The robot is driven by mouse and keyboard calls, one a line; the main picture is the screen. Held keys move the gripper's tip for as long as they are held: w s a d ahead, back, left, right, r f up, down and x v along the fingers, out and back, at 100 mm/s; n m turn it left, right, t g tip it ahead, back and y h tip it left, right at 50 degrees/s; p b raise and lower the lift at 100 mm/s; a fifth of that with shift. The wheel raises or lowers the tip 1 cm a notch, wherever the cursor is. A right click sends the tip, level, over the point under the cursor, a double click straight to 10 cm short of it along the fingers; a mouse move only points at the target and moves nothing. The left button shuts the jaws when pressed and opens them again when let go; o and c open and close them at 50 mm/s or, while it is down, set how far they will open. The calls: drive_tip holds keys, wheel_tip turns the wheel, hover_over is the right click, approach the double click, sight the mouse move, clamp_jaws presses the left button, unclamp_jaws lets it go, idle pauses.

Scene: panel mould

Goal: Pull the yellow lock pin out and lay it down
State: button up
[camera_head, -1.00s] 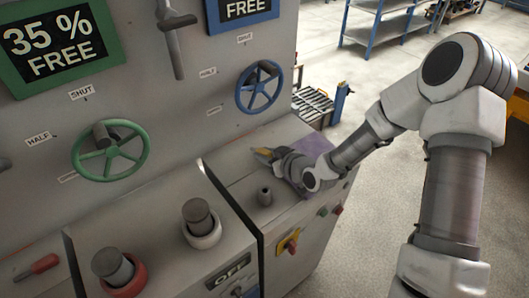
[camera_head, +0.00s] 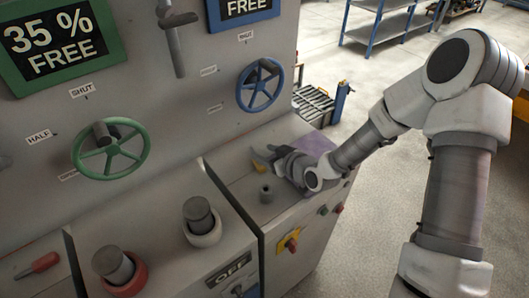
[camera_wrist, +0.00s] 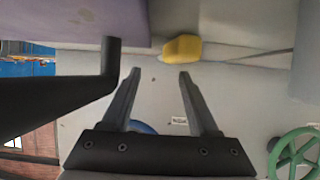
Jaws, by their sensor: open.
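The yellow lock pin shows in the wrist view as a yellow block (camera_wrist: 182,48) with a thin grey rod running right from it. It looks to lie on the grey ledge beside the purple mat (camera_wrist: 75,22). In the head view its small yellow end (camera_head: 258,166) shows at the left of my gripper (camera_head: 270,155). My gripper also shows in the wrist view (camera_wrist: 157,74), with its two fingers apart and nothing between them. The yellow block is just beyond the fingertips, apart from them in the picture. The fingers are hard to make out in the head view.
The purple mat lies at the ledge's right end (camera_head: 318,145). The blue handwheel (camera_head: 260,86) and green handwheel (camera_head: 110,150) stick out from the panel behind.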

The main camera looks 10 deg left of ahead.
drive_tip(key=p+v, duration=0.3)
drive_tip(key=v, duration=1.2)
drive_tip(key=shift+w+r+p, duration=0.2)
drive_tip(key=shift+r+p, duration=0.15)
drive_tip(key=s+d+p, duration=0.1)
drive_tip(key=p, duration=0.4)
drive_tip(key=shift+s+r+p, duration=0.15)
drive_tip(key=shift+p, duration=0.15)
drive_tip(key=shift+s+d, duration=0.1)
